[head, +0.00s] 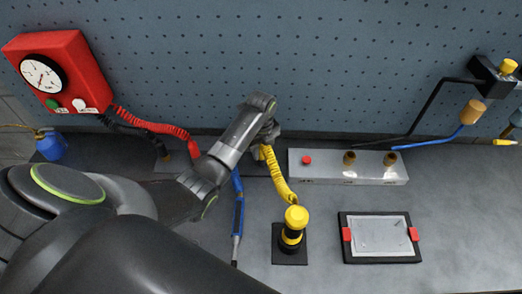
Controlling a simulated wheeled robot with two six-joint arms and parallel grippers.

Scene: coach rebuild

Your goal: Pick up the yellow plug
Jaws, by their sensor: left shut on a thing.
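My left gripper (267,134) is at the back of the bench, in front of the blue pegboard, and is shut on the yellow plug (258,153). The fingers and wrist hide most of the plug; only a little yellow shows below them. A yellow coiled cord (277,175) runs from there down to a yellow-topped black post (295,218) on a dark square base. Whether the plug is clear of the metal strip behind it cannot be seen. My right gripper is out of view.
A red gauge box (75,65) hangs at left, its red coiled cord ending at a red plug (193,149). A blue probe (238,215) lies beside the post.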

